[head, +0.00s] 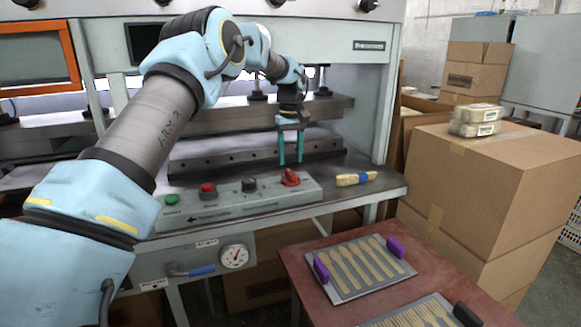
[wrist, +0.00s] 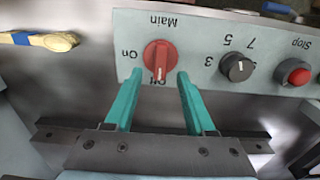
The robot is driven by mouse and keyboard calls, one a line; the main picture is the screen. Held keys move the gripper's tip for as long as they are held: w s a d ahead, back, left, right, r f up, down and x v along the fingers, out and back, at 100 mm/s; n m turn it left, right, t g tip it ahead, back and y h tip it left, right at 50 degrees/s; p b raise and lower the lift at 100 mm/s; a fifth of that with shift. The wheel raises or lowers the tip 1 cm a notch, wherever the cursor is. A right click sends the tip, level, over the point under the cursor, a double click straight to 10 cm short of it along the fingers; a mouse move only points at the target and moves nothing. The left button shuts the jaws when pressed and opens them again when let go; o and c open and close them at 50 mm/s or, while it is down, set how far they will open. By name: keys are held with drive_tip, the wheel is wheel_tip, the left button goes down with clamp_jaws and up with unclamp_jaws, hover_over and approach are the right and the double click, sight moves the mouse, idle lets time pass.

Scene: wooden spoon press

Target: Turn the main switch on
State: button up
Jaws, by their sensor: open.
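The red main switch (head: 290,177) is on the right end of the grey control panel (head: 228,203). In the wrist view the switch (wrist: 159,57) is a round red knob with a raised grip bar. The labels Main, On and Off show upside down or tilted around it, and the bar points toward Off. My gripper (head: 291,163) has teal fingers pointing down above the switch. In the wrist view my gripper (wrist: 160,74) is open and empty, with one fingertip on each side of the knob's lower part. I cannot tell whether the fingers touch it.
The panel also holds a black dial (wrist: 237,67), a red Stop button (wrist: 295,72) and a green button (head: 171,200). The press plates (head: 250,150) stand behind. A red table (head: 290,258) with spoon trays is in front.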

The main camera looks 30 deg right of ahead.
sight(290, 171)
drive_tip(key=shift+f+p, duration=0.4)
drive_tip(key=shift+f, duration=1.85)
clamp_jaws()
